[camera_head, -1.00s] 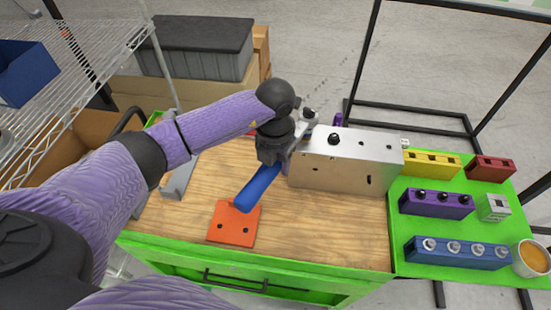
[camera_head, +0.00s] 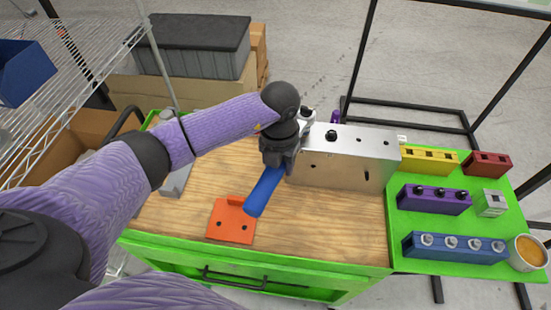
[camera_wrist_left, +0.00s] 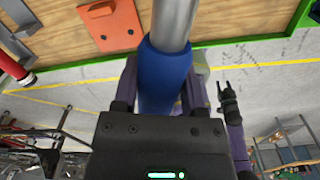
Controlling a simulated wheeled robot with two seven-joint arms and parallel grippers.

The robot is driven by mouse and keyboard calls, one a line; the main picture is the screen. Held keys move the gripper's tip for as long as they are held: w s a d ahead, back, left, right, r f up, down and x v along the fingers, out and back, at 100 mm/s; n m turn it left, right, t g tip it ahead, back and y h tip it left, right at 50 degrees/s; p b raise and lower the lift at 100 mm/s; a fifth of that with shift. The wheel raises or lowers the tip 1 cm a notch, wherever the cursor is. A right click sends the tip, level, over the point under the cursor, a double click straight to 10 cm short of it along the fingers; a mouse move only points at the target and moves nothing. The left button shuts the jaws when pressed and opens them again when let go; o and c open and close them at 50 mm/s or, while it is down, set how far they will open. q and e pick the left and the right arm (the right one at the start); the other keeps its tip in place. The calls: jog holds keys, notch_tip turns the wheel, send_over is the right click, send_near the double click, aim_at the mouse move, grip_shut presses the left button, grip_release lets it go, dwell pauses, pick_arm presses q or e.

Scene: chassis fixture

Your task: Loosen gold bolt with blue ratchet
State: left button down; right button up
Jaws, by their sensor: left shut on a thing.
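The blue ratchet's handle (camera_head: 265,190) slants down toward the orange plate in the head view, with its lower end above the table. My left gripper (camera_head: 275,160) is shut on the ratchet at the left end of the metal chassis block (camera_head: 340,160). In the left wrist view the blue handle (camera_wrist_left: 165,75) lies between the fingers, with a grey metal shaft beyond it. I cannot make out the gold bolt.
An orange plate (camera_head: 231,222) with holes lies on the wooden table below the handle. Yellow (camera_head: 428,159), purple (camera_head: 433,199), red and blue (camera_head: 455,248) holders and an orange-filled cup (camera_head: 527,252) stand on the green side table. The front right tabletop is clear.

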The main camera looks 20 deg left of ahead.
pick_arm(q)
jog(key=shift+d+n, duration=0.4)
jog(key=shift+d, duration=0.2)
jog(key=shift+d+f, duration=0.1)
jog(key=shift+d, duration=0.05)
jog(key=shift+w+d+n+p, duration=0.15)
jog(key=shift+d+n+p, duration=0.25)
jog(key=shift+d+n, duration=0.45)
jog(key=shift+d, duration=0.1)
jog(key=shift+d, duration=0.1)
jog(key=shift+w+d+n, duration=0.25)
jog(key=shift+d+n, duration=0.6)
jog(key=shift+d, duration=0.05)
jog(key=shift+w+d+n, duration=0.25)
jog(key=shift+d+n, duration=0.15)
jog(key=shift+d, duration=0.1)
jog(key=shift+w+d+n, duration=0.2)
jog(key=shift+d+n, duration=0.2)
jog(key=shift+d, duration=0.05)
